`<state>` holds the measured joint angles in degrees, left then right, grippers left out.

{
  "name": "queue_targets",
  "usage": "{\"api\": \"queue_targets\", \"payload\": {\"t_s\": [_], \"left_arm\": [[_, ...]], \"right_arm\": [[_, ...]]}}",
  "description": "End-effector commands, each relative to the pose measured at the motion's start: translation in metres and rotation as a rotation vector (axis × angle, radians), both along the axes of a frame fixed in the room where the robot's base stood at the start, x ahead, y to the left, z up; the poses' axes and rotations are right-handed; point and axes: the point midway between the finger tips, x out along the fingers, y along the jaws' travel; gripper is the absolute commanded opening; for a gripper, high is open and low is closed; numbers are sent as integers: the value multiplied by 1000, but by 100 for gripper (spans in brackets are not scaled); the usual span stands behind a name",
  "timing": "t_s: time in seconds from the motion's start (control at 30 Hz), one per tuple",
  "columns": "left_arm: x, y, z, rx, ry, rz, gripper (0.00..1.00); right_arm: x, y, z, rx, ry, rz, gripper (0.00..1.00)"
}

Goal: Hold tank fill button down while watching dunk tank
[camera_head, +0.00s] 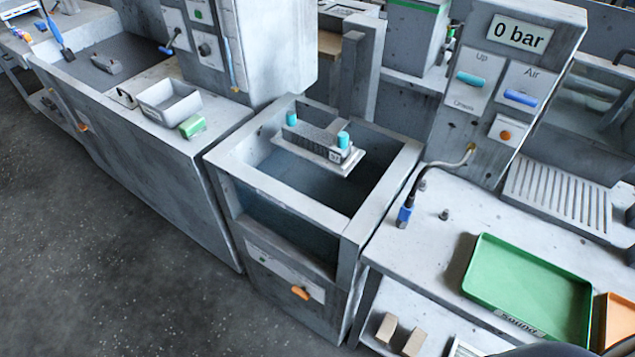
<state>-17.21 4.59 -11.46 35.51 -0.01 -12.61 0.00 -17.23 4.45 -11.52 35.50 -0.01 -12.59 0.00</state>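The grey dunk tank (232,166) stands open-topped in the middle of the view, with dark water visible inside. A plate with a ribbed block (318,140) and two teal knobs sits over the tank opening. An orange round button (506,134) is on the upright panel (462,112) right of the tank. Its small label is not readable, so I cannot tell whether it is the tank fill button. An orange handle (300,293) is on the tank's front. The display (519,34) reads "0 bar". Neither gripper is in view.
A green tray (520,292) lies on the right bench, beside an orange tray (617,320). A hose with a blue fitting (405,214) hangs from the panel to the bench. A grey bin (168,102) and green block (192,126) are left. The floor at lower left is clear.

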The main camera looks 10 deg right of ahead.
Motion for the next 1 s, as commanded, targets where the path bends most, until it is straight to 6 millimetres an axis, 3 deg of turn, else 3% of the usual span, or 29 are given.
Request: {"api": "queue_targets", "payload": {"t_s": [0.03,0.13,1.0], "left_arm": [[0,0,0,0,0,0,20],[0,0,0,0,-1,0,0],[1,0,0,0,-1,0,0]], "right_arm": [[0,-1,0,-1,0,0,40],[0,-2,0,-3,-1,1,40],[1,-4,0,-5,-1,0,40]]}}
